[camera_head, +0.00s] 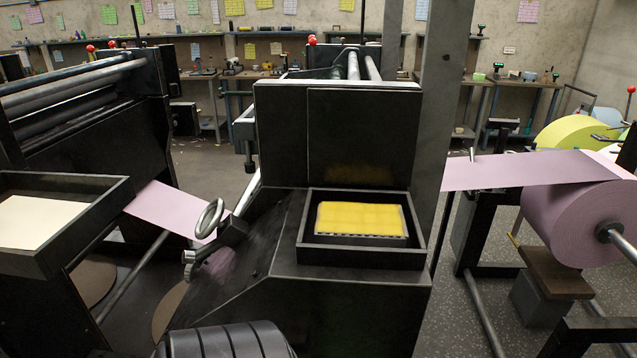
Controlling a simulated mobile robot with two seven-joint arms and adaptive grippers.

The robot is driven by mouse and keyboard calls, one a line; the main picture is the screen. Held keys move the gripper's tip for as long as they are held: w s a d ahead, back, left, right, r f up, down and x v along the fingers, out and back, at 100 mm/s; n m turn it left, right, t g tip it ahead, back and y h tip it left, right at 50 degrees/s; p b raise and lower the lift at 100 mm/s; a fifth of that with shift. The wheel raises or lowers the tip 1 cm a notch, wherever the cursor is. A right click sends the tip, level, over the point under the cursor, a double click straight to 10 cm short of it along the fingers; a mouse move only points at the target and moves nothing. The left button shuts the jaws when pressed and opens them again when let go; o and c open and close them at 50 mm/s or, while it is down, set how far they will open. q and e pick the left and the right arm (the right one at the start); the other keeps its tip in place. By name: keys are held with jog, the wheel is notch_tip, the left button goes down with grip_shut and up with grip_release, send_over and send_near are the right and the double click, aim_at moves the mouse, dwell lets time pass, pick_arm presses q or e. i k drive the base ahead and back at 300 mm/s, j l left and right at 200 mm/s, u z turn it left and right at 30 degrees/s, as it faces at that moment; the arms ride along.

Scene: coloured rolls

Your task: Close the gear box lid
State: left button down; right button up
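A black machine housing (365,283) stands in the middle of the view. A shallow open black box (418,252) sits on its top, with a yellow block (360,219) lying inside. Behind the box an upright black panel (350,135) rises, with a faint yellow reflection low on it. I cannot tell for certain whether this panel is the gear box lid or a fixed part of the machine. Neither of my grippers shows in the view.
A metal handwheel (209,218) sticks out left of the housing. A black tray (100,212) with pale sheets is at the left. A large pink roll (575,222) with its stretched web stands right. A grey post (437,130) rises beside the housing. Workbenches line the back wall.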

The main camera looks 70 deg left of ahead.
aim_at(360, 137)
jog(key=l+u, duration=0.1)
jog(key=u, duration=1.65)
